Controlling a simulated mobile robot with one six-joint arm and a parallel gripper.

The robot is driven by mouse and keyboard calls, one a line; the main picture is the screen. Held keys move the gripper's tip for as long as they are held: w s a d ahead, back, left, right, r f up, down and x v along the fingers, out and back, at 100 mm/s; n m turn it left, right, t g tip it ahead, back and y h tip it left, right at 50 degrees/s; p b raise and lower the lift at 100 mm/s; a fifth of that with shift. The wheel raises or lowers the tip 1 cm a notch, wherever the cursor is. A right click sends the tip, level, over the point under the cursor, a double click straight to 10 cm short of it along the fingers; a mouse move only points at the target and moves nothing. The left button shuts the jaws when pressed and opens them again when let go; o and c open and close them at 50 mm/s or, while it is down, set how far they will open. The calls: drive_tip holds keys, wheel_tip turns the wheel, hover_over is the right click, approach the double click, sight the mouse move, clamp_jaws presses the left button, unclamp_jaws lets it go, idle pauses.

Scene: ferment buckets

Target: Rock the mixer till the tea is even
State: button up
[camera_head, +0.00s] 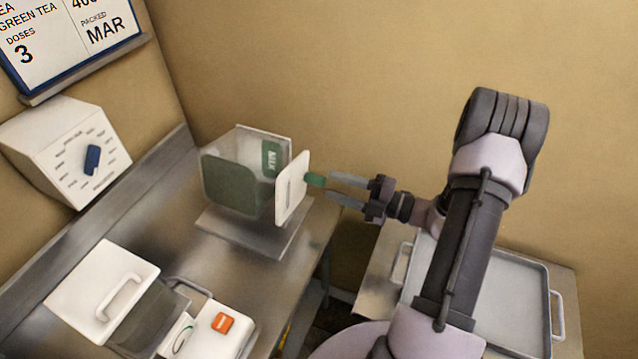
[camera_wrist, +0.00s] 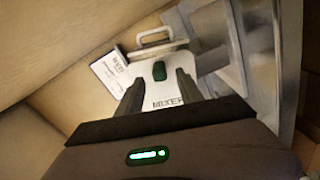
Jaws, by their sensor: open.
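The mixer (camera_head: 290,190) is a clear box with a white side panel, standing on a metal plate on the counter. Dark green tea (camera_head: 230,187) shows through its front wall; how even it is, I cannot tell. A green knob (camera_head: 315,180) sticks out of the white panel towards my gripper (camera_head: 329,187). My gripper is open and empty, its fingertips close to the knob. In the wrist view the knob (camera_wrist: 159,71) appears between the two fingers (camera_wrist: 158,88), in front of the panel marked MIXER (camera_wrist: 168,103). I cannot tell whether the fingers touch it.
A white box with a blue dial (camera_head: 92,157) stands at the counter's back left. A white handled lid or box (camera_head: 102,290) and a white unit with an orange button (camera_head: 222,322) stand at the front. A metal tray (camera_head: 515,325) lies on a separate surface below my arm.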

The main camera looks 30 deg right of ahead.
sight(325, 183)
drive_tip(key=x, duration=0.5)
drive_tip(key=shift+w+a+r+b, duration=0.1)
drive_tip(key=shift+w+a+b, duration=0.05)
drive_tip(key=shift+a+b, duration=0.2)
drive_tip(key=shift+d, duration=0.1)
clamp_jaws()
idle(0.9)
